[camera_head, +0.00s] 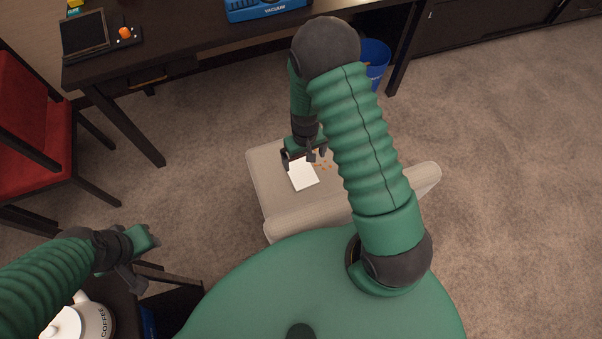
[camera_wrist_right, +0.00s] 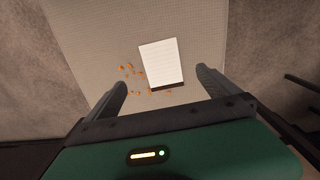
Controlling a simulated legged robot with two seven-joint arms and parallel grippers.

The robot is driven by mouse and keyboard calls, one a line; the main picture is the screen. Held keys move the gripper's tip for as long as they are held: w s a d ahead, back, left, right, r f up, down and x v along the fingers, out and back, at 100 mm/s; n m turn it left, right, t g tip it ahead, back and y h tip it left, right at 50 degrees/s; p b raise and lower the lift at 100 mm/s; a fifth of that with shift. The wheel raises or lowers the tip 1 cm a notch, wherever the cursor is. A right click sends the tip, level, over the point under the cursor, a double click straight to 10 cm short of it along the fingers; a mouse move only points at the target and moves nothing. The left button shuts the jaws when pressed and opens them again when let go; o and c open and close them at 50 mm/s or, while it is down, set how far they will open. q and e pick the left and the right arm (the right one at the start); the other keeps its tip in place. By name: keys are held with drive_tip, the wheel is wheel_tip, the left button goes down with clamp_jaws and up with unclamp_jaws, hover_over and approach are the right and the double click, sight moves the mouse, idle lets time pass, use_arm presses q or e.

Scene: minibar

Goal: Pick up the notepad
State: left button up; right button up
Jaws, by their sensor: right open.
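The notepad (camera_head: 303,174) is a small white pad lying on the seat of a beige chair (camera_head: 268,188). In the right wrist view the notepad (camera_wrist_right: 161,62) shows lined paper with a dark strip along its near edge. My right gripper (camera_head: 303,160) is over the seat by the pad's far edge in the head view. In the right wrist view its two fingers (camera_wrist_right: 160,82) are spread wide on either side of the pad, with nothing between them held. My left gripper (camera_head: 142,255) is at the lower left, away from the chair; its jaw opening is unclear.
Several small orange bits (camera_wrist_right: 130,72) lie on the seat beside the notepad. A dark desk (camera_head: 190,45) stands behind, with a blue bin (camera_head: 376,60) under it. A red chair (camera_head: 30,115) is at the left. A white coffee pot (camera_head: 88,322) is near my left arm.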

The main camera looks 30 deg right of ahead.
sight(303, 175)
drive_tip(key=f+b, duration=0.2)
drive_tip(key=f, duration=1.1)
drive_tip(key=shift+w+f, duration=0.1)
drive_tip(key=shift+w, duration=0.1)
drive_tip(key=shift+a, duration=0.1)
drive_tip(key=shift+c, duration=1)
drive_tip(key=c, duration=1.2)
